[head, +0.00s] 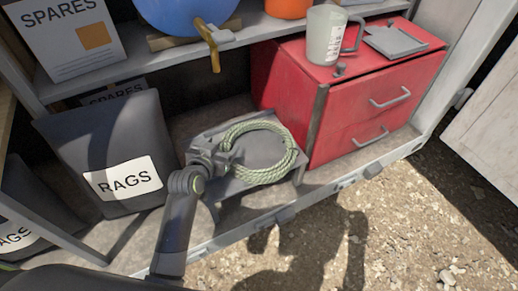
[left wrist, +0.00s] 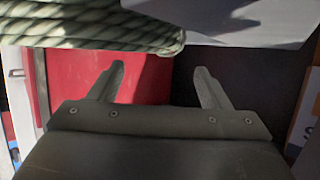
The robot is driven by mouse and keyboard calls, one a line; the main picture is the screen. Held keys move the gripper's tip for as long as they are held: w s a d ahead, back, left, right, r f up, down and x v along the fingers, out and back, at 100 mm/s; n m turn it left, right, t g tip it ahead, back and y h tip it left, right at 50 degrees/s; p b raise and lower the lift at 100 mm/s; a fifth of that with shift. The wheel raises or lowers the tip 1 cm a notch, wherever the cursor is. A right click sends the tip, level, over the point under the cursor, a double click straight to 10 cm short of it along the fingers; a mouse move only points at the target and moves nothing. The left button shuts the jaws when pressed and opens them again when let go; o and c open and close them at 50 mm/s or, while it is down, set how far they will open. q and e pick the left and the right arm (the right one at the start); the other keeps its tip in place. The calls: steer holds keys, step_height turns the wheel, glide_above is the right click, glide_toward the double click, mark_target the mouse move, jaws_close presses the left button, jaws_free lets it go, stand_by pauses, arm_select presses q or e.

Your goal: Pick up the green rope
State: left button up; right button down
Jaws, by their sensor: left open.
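The green rope (head: 294,157) is a coil lying on a low grey stand (head: 222,188) on the shelf floor. My left gripper (head: 226,157) is at the left side of the coil, close to the rope; I cannot tell whether it touches it. In the left wrist view the rope (left wrist: 95,26) shows as stacked strands along the upper left, beyond the fingertips. The two fingers of the left gripper (left wrist: 160,72) are apart with nothing between them. My right gripper is in neither view.
A red drawer cabinet (head: 340,120) stands right of the rope, with a mug (head: 325,38) on top. A dark RAGS bag (head: 110,145) stands to the left. A shelf with a blue round thing (head: 185,14) is above. Open gravel ground (head: 400,225) lies in front.

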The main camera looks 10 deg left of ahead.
mark_target(227, 140)
arm_select(q)
steer(key=shift+f+b+x, duration=0.15)
steer(key=shift+b+x, duration=0.05)
steer(key=shift+x, duration=1)
steer(key=shift+f+b+x, duration=0.15)
steer(key=shift+x, duration=1)
steer(key=shift+s+a, duration=0.1)
steer(key=c, duration=1.3)
